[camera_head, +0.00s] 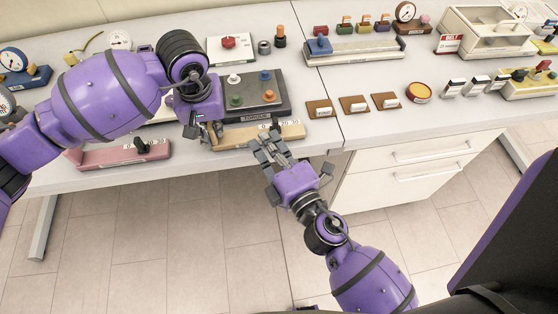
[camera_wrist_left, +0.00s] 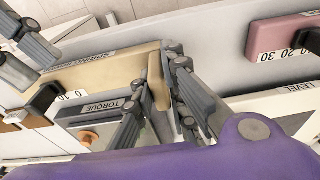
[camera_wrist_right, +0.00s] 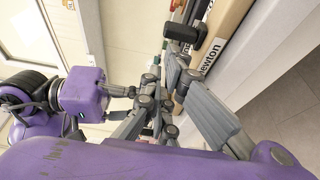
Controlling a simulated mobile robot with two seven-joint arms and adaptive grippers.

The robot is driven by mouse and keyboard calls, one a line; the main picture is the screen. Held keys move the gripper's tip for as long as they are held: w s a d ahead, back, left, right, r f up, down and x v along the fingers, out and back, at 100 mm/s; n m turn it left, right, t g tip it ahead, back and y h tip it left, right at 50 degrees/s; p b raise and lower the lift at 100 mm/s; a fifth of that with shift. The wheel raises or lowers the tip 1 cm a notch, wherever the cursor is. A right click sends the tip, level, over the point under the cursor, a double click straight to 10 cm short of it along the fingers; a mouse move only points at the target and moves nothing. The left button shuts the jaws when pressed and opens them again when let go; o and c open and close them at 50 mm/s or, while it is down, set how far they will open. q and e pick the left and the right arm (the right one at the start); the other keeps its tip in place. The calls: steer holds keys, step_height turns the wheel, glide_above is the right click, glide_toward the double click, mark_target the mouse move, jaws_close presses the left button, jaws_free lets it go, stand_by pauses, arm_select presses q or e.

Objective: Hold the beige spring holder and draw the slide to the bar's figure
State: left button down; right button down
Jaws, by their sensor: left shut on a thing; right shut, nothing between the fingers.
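The beige spring holder (camera_head: 240,139) lies at the table's front edge, before the dark torque box (camera_head: 262,92). My left gripper (camera_head: 205,132) is shut on its left end; the left wrist view shows the fingers around a raised beige end piece (camera_wrist_left: 158,88). The holder's black slide (camera_wrist_left: 42,100) sits beside a scale with 0 and 10. My right gripper (camera_head: 266,143) is shut and empty at the holder's front side, near the slide. The right wrist view shows the dark slide (camera_wrist_right: 180,32) just beyond the fingers, apparently apart, and a "newton" label. The bar's figure is not readable.
A pink holder (camera_head: 105,155) with its own black slide lies to the left at the front edge. Brown tiles (camera_head: 320,108) with small blocks lie to the right. White drawers (camera_head: 415,170) stand below the table. Open floor lies before the front edge.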

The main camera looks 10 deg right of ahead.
steer(key=v, duration=0.9)
steer(key=shift+s+d, duration=0.15)
arm_select(q)
steer(key=c, duration=1.7)
jaws_free()
